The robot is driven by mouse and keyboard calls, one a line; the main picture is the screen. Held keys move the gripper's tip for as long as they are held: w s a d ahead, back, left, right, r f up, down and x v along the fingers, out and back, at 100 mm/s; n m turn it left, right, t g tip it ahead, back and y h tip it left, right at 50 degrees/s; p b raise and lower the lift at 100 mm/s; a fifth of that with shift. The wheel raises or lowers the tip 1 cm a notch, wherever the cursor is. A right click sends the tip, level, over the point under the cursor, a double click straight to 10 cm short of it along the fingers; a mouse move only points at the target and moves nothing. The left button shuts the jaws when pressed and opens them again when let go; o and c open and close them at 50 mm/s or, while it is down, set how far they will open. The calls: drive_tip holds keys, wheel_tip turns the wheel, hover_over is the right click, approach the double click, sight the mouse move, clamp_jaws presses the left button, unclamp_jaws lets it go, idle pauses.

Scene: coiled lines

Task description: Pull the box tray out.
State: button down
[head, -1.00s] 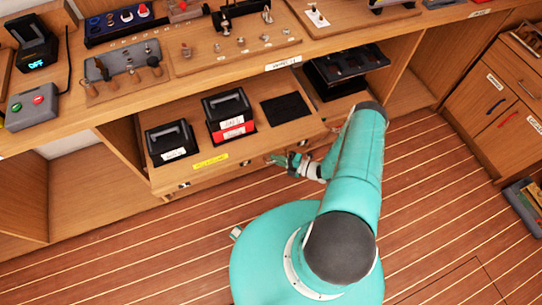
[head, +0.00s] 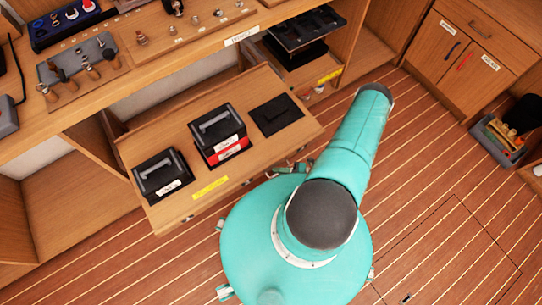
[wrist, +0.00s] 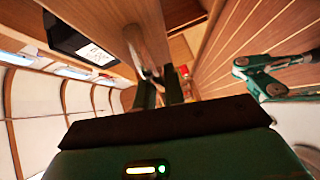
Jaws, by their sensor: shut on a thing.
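The box tray (head: 262,150) is a wooden pull-out board standing well out from under the counter. It carries a black box with a grey handle (head: 161,174), a black box on a red one (head: 217,128), and a flat black pad (head: 276,115). A yellow label (head: 210,187) is on its front part. My gripper (head: 288,168) is at the tray's front edge, partly hidden by my arm. In the wrist view my gripper (wrist: 160,90) is shut on the tray's front handle (wrist: 152,72).
The counter (head: 190,60) above holds tools and fittings. A second tray with a black rack (head: 300,35) sits in the bay to the right. Cabinets (head: 465,50) and a grey tool crate (head: 500,140) stand at the right.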

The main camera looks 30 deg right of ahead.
drive_tip(key=shift+s, duration=1.65)
drive_tip(key=c, duration=1.8)
unclamp_jaws()
drive_tip(key=shift+o, duration=0.2)
drive_tip(key=v, duration=1.4)
drive_tip(key=shift+a+r, duration=0.1)
